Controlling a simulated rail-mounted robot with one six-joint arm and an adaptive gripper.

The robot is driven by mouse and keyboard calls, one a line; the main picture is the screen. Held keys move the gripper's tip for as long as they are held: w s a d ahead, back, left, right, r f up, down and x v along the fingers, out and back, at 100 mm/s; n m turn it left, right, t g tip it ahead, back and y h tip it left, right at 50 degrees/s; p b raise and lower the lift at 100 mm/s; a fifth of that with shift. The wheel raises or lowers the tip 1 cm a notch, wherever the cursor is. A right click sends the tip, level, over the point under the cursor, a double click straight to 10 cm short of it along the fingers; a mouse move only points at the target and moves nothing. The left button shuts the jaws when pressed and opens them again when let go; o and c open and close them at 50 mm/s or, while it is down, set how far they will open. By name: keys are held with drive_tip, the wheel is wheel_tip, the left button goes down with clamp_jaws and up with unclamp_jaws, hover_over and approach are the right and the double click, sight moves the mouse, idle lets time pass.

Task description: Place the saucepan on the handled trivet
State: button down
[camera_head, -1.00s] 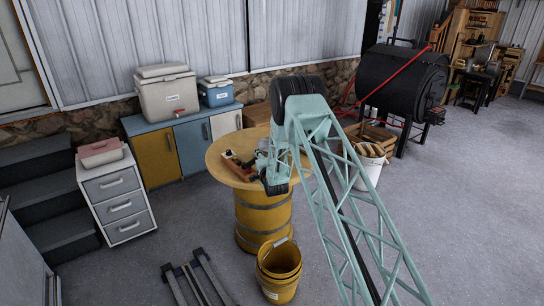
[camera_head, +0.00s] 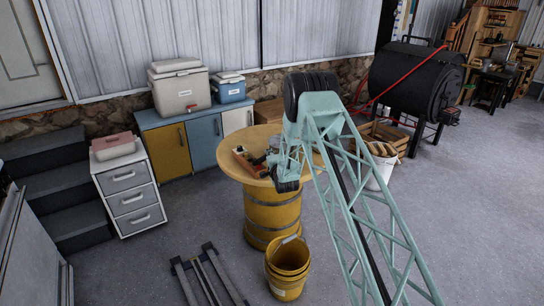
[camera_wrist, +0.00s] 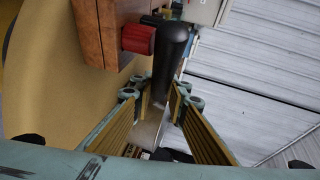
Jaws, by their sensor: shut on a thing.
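My gripper (camera_wrist: 160,108) is shut on the metal shank of a black-handled thing (camera_wrist: 174,45). The black grip sticks out beyond the fingertips in the wrist view. Whether this is the saucepan's handle, I cannot tell, as no pan body shows clearly. In the head view my gripper (camera_head: 275,160) is low over the round wooden table top (camera_head: 240,171), partly hidden by my own wrist. A small grey thing (camera_head: 272,143) shows beside it, too small to identify. I cannot make out the handled trivet in either view.
A brown wooden block (camera_wrist: 96,30) with a red knob (camera_wrist: 138,40) is close beside the black grip; a brown thing also lies on the table in the head view (camera_head: 249,160). A yellow bucket (camera_head: 287,275) stands in front. A white bucket (camera_head: 382,172) stands right.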

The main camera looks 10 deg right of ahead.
drive_tip(key=shift+w+r+p, duration=0.1)
drive_tip(key=shift+r+p, duration=0.75)
drive_tip(key=shift+r, duration=4.35)
drive_tip(key=shift+f, duration=0.1)
drive_tip(key=shift+s+f, duration=0.2)
drive_tip(key=shift+s, duration=0.2)
drive_tip(key=s+f, duration=0.2)
drive_tip(key=s, duration=1.5)
drive_tip(key=s+f, duration=0.2)
drive_tip(key=s, duration=1.5)
drive_tip(key=shift+m+h, duration=0.3)
